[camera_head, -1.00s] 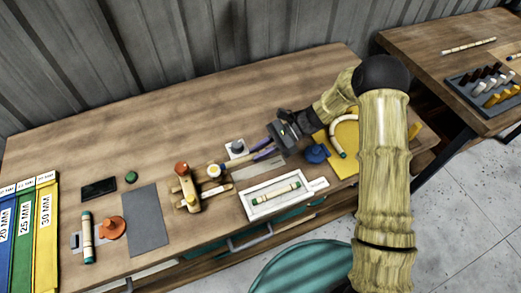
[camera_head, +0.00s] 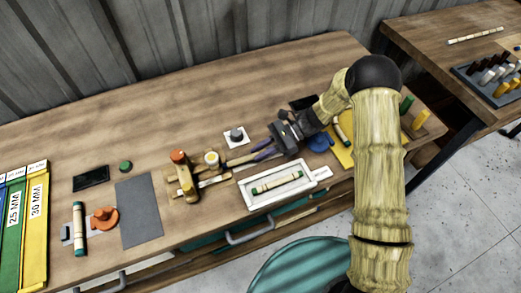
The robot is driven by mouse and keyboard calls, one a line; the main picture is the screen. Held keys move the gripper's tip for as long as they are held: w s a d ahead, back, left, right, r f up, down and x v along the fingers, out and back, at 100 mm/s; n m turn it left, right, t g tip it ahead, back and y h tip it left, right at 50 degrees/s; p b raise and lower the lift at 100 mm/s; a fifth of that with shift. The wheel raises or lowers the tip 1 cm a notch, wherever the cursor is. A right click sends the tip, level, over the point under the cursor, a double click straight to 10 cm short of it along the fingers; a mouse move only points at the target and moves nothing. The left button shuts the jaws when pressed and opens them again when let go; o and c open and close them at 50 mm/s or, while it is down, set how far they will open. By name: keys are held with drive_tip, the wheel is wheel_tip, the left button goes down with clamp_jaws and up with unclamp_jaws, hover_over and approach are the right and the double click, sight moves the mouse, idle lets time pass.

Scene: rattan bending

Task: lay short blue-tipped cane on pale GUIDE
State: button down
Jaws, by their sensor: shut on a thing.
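My gripper (camera_head: 279,140) is shut at the middle of the table, its fingers pointing left. It appears shut on a short pale cane with a blue-purple end (camera_head: 262,148), which reaches left from the fingers. A second blue-purple stretch lies close beside it, and I cannot tell whether both are one cane. The fingers hide part of the grip. A pale white tray (camera_head: 252,207) with a small label tab at its right lies just in front of the gripper; I cannot read its label. A green-tipped cane (camera_head: 277,183) lies in this tray.
A wooden fixture (camera_head: 184,180) with an orange knob stands to the left. A grey-topped knob on a white pad (camera_head: 228,144) is behind the cane. A blue round piece (camera_head: 320,142) and yellow sheet (camera_head: 343,155) lie to the right. The back of the table is clear.

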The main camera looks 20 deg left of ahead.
drive_tip(key=shift+a, duration=0.1)
drive_tip(key=c, duration=1.2)
unclamp_jaws()
drive_tip(key=shift+c, duration=0.2)
drive_tip(key=b+v, duration=0.2)
drive_tip(key=v, duration=1.5)
drive_tip(key=shift+w+b, duration=0.1)
drive_tip(key=shift+b, duration=0.3)
